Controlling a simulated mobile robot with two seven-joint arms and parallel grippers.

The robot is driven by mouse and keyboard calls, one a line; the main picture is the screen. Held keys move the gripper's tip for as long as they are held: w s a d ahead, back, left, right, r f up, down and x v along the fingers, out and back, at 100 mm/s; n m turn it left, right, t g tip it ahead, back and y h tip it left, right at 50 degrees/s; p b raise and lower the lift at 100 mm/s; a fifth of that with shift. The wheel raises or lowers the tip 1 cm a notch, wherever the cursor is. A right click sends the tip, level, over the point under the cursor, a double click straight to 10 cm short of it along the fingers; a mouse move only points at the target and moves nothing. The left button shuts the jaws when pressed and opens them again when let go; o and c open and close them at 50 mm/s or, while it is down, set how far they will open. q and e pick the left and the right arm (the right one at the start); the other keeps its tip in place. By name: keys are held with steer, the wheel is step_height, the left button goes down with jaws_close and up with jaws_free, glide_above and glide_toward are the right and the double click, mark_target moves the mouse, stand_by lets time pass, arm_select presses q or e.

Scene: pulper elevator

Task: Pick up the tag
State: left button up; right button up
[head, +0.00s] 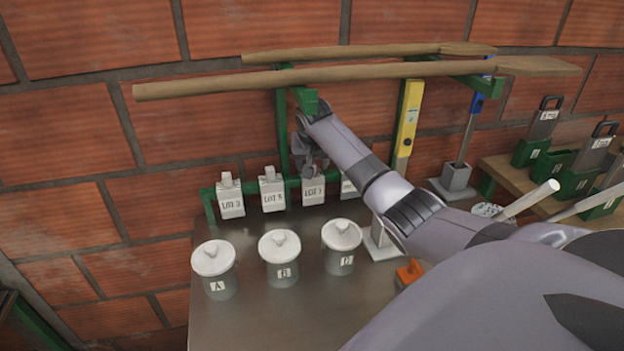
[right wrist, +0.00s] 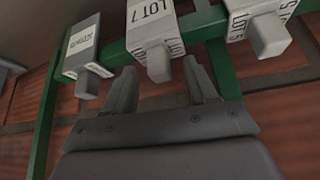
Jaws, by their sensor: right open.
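Several pale tags hang in a row on a green rail (head: 208,205) at the back of the metal table. They include LOT 3 (head: 231,201), LOT 5 (head: 271,191) and LOT 7 (head: 313,194); a fourth tag (head: 348,189) is partly hidden by my right arm. My right gripper (head: 311,168) is at the top of the LOT 7 tag. In the right wrist view, its open fingers (right wrist: 160,88) stand either side of the grey knob of the LOT 7 tag (right wrist: 151,22), with gaps visible. My left gripper is not in view.
Lidded pots A (head: 218,283), B (head: 282,274) and a third (head: 340,261) stand in front of the tags. Long wooden paddles (head: 220,84) lie on green brackets above. A yellow tool (head: 408,120) hangs right of my arm. An orange object (head: 409,273) lies below it.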

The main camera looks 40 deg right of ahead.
jaws_close()
steer(key=shift+r, duration=0.1)
stand_by(0.3)
